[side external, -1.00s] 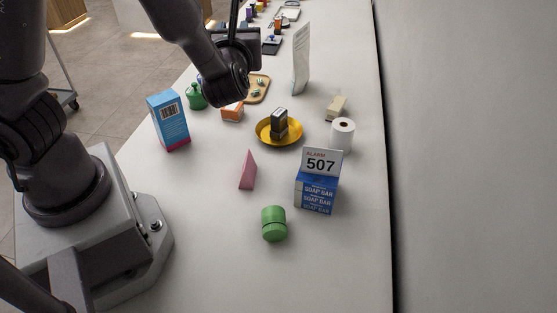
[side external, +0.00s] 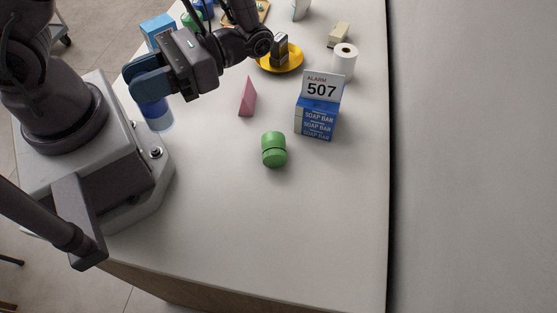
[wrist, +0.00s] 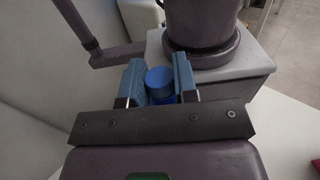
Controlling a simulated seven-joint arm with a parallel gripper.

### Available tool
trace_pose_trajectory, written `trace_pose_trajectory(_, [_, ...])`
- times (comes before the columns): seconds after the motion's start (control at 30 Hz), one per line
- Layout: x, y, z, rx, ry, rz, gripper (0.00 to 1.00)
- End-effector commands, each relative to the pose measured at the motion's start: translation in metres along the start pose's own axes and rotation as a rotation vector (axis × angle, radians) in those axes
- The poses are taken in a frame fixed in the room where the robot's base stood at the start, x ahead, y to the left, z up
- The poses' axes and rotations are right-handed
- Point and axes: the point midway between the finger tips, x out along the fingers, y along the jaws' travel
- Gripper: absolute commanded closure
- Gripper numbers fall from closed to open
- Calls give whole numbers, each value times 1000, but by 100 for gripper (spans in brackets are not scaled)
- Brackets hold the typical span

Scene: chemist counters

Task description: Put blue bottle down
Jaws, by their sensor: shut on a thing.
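The blue bottle (side external: 155,112) hangs below my gripper (side external: 149,86) at the left of the side external view, just beside my base. It has a clear or pale lower part and looks slightly tilted there. My gripper is shut on its upper part. In the wrist view the round blue cap (wrist: 159,77) sits between the two blue fingers of my gripper (wrist: 158,80). I cannot tell whether its bottom touches the counter (side external: 270,220).
A green jar (side external: 273,150), a pink wedge (side external: 247,97) and a soap bar box with a 507 sign (side external: 317,117) stand mid-counter. A yellow plate (side external: 292,65), a paper roll (side external: 343,62) and a blue box (side external: 157,27) are farther back. The front of the counter is clear.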

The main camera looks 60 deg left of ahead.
Motion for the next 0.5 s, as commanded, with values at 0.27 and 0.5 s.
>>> trace_pose_trajectory(0.27, [-8,82,26,4,4,564,97])
trace_pose_trajectory(0.5, [-42,135,62,5,6,972,97])
